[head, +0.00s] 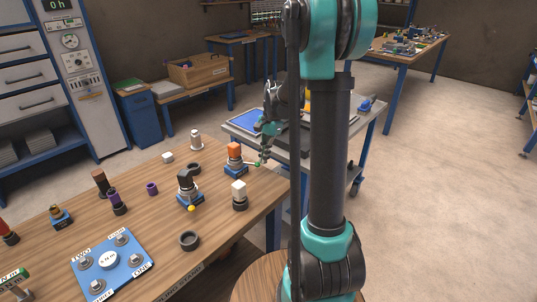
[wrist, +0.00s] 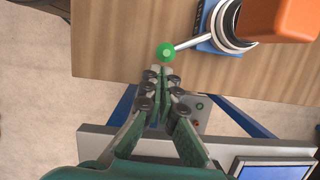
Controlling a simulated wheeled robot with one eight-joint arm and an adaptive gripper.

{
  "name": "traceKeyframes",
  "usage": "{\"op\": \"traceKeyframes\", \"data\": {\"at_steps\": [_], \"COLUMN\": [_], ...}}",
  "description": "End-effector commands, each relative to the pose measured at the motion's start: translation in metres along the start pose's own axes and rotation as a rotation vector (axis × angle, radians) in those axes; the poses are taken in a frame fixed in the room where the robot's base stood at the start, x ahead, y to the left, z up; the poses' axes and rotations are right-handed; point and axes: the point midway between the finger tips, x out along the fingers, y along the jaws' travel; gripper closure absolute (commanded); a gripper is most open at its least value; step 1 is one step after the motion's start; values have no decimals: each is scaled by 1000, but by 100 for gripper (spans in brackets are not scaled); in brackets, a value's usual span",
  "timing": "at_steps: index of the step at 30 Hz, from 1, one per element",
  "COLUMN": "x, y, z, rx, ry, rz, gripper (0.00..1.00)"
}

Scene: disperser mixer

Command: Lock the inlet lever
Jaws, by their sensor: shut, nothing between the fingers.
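A lever with a green ball knob (wrist: 166,52) on a thin metal rod sticks out from a device with an orange top (head: 234,150) and a blue base (head: 236,171). The device stands near the wooden table's right edge. The device's orange top (wrist: 282,18) also shows at the upper right of the wrist view. My gripper (wrist: 163,74) is shut and empty, its fingertips just below the green knob in the wrist picture. Whether they touch it I cannot tell. In the head view my gripper (head: 264,150) is small, just above the knob.
A black device (head: 187,183) with a yellow knob (head: 192,208) stands left of the orange one. A white-topped part (head: 239,190) stands in front. A blue labelled plate (head: 110,262), rings and cylinders share the wooden table. A grey cart (head: 355,150) stands beyond its right edge.

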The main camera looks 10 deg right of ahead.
Motion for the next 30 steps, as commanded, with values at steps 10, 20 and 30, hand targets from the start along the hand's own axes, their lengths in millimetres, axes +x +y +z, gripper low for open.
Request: {"op": "traceKeyframes", "data": {"at_steps": [10, 20, 30], "x": [0, 1, 2], "y": [0, 4, 8], "z": [2, 5, 9], "rx": [1, 47, 97], "ry": [0, 0, 0], "rz": [0, -12, -26], "gripper": [100, 100, 100]}}
